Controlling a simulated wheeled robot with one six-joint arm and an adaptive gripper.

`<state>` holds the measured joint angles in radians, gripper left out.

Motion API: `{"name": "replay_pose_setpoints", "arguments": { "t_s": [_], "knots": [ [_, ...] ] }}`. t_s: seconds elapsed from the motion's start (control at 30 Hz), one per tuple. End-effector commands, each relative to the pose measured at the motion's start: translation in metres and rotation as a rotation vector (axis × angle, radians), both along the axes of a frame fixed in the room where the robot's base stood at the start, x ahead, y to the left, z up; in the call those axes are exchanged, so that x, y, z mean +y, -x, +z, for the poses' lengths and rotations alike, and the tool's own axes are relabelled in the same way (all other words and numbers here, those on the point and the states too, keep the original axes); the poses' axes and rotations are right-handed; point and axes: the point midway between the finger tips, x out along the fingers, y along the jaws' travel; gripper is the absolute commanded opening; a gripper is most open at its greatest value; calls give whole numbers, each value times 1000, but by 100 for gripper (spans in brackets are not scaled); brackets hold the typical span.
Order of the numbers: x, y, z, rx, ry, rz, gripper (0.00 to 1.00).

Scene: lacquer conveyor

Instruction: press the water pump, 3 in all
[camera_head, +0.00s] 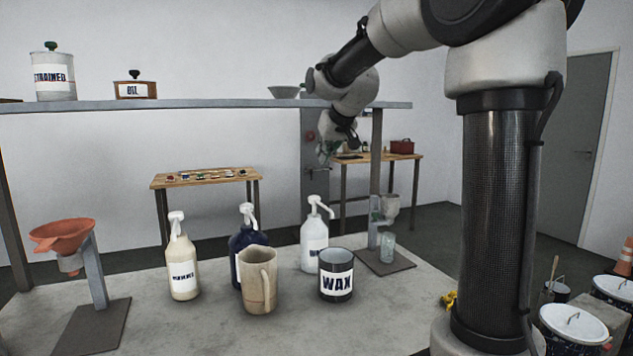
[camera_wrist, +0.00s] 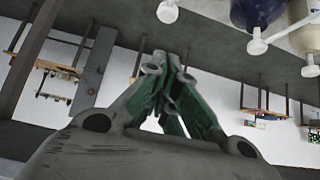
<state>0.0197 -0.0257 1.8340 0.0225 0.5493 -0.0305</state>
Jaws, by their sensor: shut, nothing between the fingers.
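Three pump bottles stand on the grey table. A white one (camera_head: 308,247) is on the right, its label partly hidden by the WAX can. A dark blue one (camera_head: 237,243) is in the middle, its label hidden by a beige jug. A cream one (camera_head: 183,264) is on the left; its label is too small to read surely. I cannot read which holds water. My gripper (camera_head: 325,157) is shut and empty, above and behind the white bottle's pump head (camera_head: 318,203). In the wrist view, my closed fingers (camera_wrist: 168,62) are apart from the white pump heads (camera_wrist: 257,46) along the top.
The beige jug (camera_head: 258,284) and black WAX can (camera_head: 336,274) stand in front of the bottles. An orange funnel (camera_head: 63,235) on a stand is at left; a stand with a glass jar (camera_head: 387,247) is at right. A shelf (camera_head: 215,105) spans above the table.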

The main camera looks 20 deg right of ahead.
Motion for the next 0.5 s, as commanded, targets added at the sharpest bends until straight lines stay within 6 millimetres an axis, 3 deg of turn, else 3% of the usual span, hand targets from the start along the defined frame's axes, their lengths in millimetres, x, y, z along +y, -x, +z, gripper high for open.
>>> {"name": "replay_pose_setpoints", "arguments": {
  "t_s": [0.23, 0.5],
  "knots": [
    [0, -11, -12, 1, 0, 0, 0],
    [0, -50, -52, 3, 0, 0, 0]
  ]
}}
